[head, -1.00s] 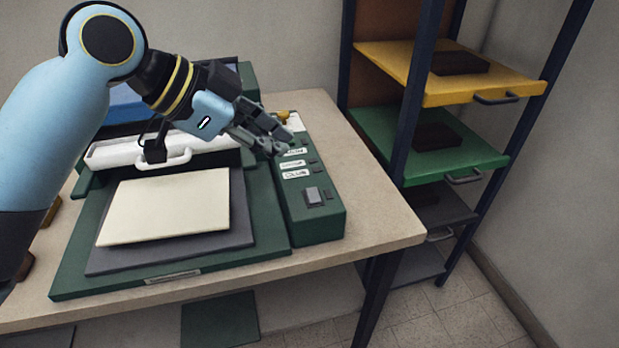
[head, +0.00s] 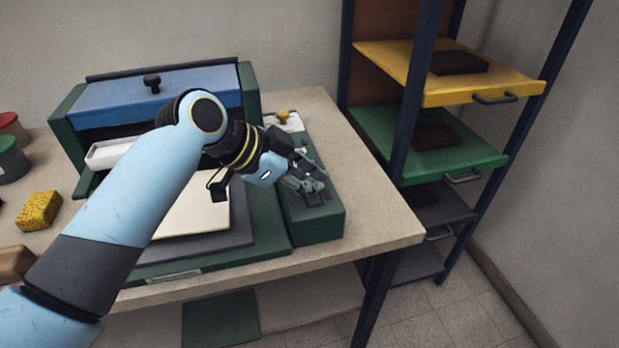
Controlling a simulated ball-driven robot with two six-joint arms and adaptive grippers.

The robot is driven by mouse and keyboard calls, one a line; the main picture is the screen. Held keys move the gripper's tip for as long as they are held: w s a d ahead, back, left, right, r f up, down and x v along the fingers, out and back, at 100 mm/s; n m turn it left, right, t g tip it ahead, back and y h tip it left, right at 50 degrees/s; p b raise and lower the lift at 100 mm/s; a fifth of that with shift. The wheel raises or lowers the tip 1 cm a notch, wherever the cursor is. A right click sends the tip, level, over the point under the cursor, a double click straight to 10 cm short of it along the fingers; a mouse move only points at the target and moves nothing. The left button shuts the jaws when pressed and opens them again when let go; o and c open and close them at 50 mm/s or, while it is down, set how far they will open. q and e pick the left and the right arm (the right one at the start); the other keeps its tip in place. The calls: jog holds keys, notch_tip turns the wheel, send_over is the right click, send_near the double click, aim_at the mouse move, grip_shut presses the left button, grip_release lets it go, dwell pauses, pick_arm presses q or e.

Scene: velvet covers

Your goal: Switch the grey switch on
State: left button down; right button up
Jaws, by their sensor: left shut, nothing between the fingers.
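The grey switch is on the top of the dark green control box (head: 318,226), toward its near end. My left gripper now covers that spot, so I cannot make out the switch or its position. My left gripper (head: 316,189) is shut and empty, with its fingertips low over the near end of the box top. I cannot tell whether the fingertips touch the switch. The box's labels are also mostly hidden by the gripper. My right gripper is not in view.
The green press with its blue cover (head: 150,97) stands left of the box, with a pale sheet (head: 196,215) on its bed. A yellow sponge (head: 38,210) lies at left. A rack with a yellow shelf (head: 450,91) and a green shelf (head: 472,157) stands right.

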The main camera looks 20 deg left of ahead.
pick_arm(q)
jog(key=shift+w+a+f+g, duration=0.15)
jog(key=shift+f+g, duration=0.1)
jog(key=shift+g, duration=0.15)
jog(key=shift+s+d+p, duration=0.35)
jog(key=shift+s+p, duration=0.1)
jog(key=shift+p, duration=0.05)
jog(key=shift+s+d+f, duration=0.1)
jog(key=shift+s+d, duration=0.1)
jog(key=shift+s, duration=0.15)
